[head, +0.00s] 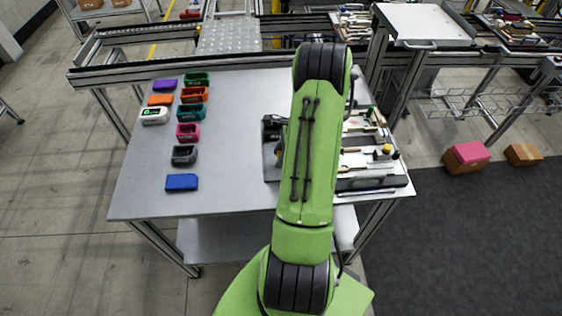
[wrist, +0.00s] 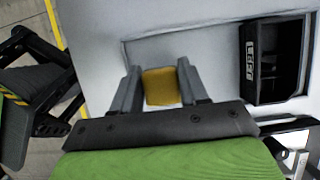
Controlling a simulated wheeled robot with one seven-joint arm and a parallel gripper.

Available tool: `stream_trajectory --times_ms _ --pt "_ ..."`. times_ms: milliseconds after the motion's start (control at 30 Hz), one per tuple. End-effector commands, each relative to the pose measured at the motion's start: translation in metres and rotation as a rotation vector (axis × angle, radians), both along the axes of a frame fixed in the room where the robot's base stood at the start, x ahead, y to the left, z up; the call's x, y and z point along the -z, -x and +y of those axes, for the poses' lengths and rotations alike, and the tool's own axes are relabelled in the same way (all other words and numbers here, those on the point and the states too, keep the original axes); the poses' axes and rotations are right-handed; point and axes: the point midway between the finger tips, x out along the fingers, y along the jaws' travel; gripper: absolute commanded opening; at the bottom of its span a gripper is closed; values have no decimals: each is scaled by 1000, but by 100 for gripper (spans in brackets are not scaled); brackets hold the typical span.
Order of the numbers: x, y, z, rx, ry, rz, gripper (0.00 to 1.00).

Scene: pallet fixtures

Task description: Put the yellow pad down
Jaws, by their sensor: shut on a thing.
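The yellow pad (wrist: 162,86) sits between the two fingers of my gripper (wrist: 160,84) in the wrist view. My gripper is shut on it. The pale grey table (wrist: 110,50) lies beyond the pad; I cannot tell the gap between them. In the head view my green arm covers most of the gripper and the pad.
A black bin (wrist: 272,60) stands right of the gripper in the wrist view. In the head view, a blue pad (head: 182,182), a purple pad (head: 165,85), an orange pad (head: 160,100) and several coloured holders lie at the table's left. The table's middle (head: 230,150) is clear.

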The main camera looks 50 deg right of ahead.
Motion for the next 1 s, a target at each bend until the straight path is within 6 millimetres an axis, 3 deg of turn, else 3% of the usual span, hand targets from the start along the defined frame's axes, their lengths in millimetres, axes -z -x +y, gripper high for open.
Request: stream_trajectory --times_ms 133,467,500,633,900,1000 --pt "27 0 1 -1 -2 2 19" --pt "31 0 0 -2 0 0 19" --pt "31 0 0 -2 0 0 48" --pt "30 0 0 -2 0 0 68" --pt "29 0 0 -2 0 0 69" --pt "20 1 -2 -1 3 -2 69"
